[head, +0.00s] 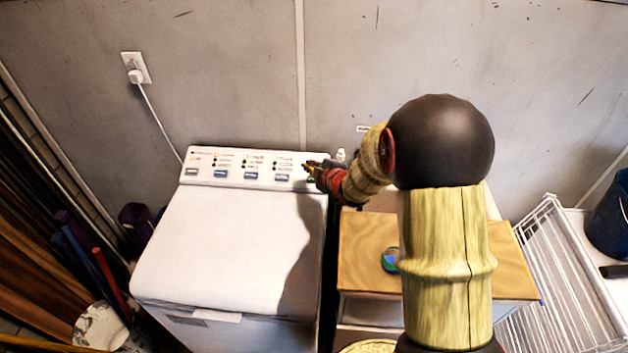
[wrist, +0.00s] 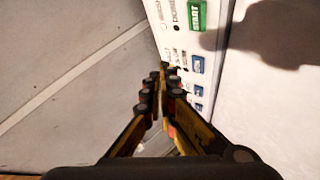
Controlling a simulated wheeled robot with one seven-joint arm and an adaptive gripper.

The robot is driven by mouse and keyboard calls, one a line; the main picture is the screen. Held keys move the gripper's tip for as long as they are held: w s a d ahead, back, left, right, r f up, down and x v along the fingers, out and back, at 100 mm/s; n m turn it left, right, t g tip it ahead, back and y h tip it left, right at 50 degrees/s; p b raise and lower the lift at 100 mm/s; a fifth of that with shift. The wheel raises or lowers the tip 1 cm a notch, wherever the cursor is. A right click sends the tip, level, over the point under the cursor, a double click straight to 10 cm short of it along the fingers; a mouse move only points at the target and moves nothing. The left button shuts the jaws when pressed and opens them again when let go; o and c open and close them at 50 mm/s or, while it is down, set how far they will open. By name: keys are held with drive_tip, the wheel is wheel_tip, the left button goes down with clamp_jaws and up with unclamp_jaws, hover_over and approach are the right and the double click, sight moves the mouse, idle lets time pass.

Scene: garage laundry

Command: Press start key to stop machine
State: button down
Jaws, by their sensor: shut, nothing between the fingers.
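The white top-loading machine (head: 232,245) stands left of centre in the head view, lid shut. Its control panel (head: 208,163) along the back edge carries several blue-grey keys and rows of small indicators. The green START key (wrist: 197,15) shows at the top of the wrist view; in the head view my gripper mostly hides it. My gripper (head: 308,168) is shut and empty at the panel's right end. In the wrist view its fingertips (wrist: 164,68) lie over the panel's edge, below and left of the START key. I cannot tell whether they touch the panel.
A wooden-topped cabinet (head: 365,235) stands right of the machine, with a small blue-green item (head: 389,260) on it. A white wire rack (head: 570,275) is farther right. A power cord runs from the wall outlet (head: 136,68) behind the machine. Poles (head: 105,280) lean at left.

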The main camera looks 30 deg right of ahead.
sight(308, 177)
drive_tip(key=shift+w+d+f+b, duration=0.4)
drive_tip(key=shift+f+b, duration=0.4)
drive_tip(key=shift+f, duration=0.5)
drive_tip(key=shift+w+d+f+b, duration=0.2)
drive_tip(key=shift+w+f+b, duration=0.25)
drive_tip(key=shift+f+b, duration=0.6)
drive_tip(key=shift+w+d+f+b, duration=0.3)
drive_tip(key=shift+w+f+b, duration=0.2)
drive_tip(key=shift+f, duration=1)
drive_tip(key=shift+f, duration=0.15)
drive_tip(key=shift+f+b, duration=0.25)
drive_tip(key=shift+b, duration=0.25)
drive_tip(key=shift+w+d+f+b, duration=0.15)
drive_tip(key=shift+w+f+b, duration=0.05)
drive_tip(key=shift+f+b, duration=0.25)
drive_tip(key=shift+f, duration=0.2)
drive_tip(key=shift+s+r, duration=0.25)
drive_tip(key=shift+r, duration=0.65)
